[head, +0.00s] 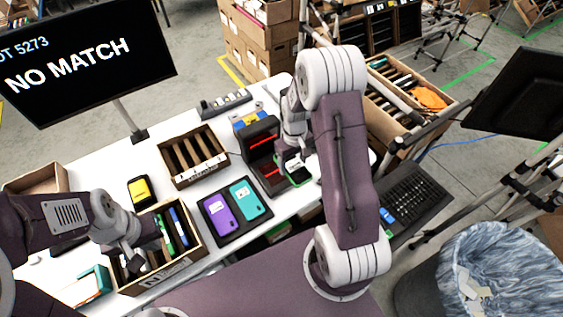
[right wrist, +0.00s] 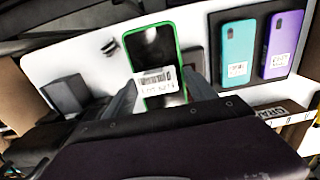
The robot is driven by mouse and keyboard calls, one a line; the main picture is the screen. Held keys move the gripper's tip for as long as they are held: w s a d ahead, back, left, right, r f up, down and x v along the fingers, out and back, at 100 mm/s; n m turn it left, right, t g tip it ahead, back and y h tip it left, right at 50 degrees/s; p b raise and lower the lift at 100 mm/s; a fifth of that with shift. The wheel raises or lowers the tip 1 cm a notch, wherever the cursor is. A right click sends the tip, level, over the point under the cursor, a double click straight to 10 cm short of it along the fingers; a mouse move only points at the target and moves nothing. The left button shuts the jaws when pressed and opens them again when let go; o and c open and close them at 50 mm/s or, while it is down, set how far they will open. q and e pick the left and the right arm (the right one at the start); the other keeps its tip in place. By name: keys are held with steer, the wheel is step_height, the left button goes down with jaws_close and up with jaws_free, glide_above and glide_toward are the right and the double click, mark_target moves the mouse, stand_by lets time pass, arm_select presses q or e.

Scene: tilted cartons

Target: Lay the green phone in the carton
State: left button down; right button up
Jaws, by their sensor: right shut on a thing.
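The green phone (head: 299,174) has a dark face and a green rim. It is in my right gripper (head: 293,158), beside the scanner with red lights (head: 262,152). In the right wrist view the phone (right wrist: 150,48) lies between the fingers of the gripper (right wrist: 160,90), its white barcode label facing the camera. A front-left carton (head: 190,256) holds upright green and blue phones and dark dividers. Another carton (head: 193,160) with brown dividers stands further back, its slots looking empty. My left gripper (head: 132,262) is at the front-left carton's left part; its fingers are unclear.
A dark tray (head: 236,232) holds a purple phone (head: 221,215) and a teal phone (head: 245,196). A yellow-and-black device (head: 141,190) lies at the left. A monitor (head: 90,55) reads "NO MATCH". A keyboard (head: 412,198) is at the right.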

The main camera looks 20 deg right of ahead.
mark_target(303, 173)
steer(key=s+r, duration=0.1)
steer(key=s+d, duration=0.1)
steer(key=s+d+r, duration=0.1)
steer(key=s, duration=0.1)
steer(key=shift+r+b, duration=0.3)
steer(key=shift+r, duration=0.05)
steer(key=shift+a, duration=0.1)
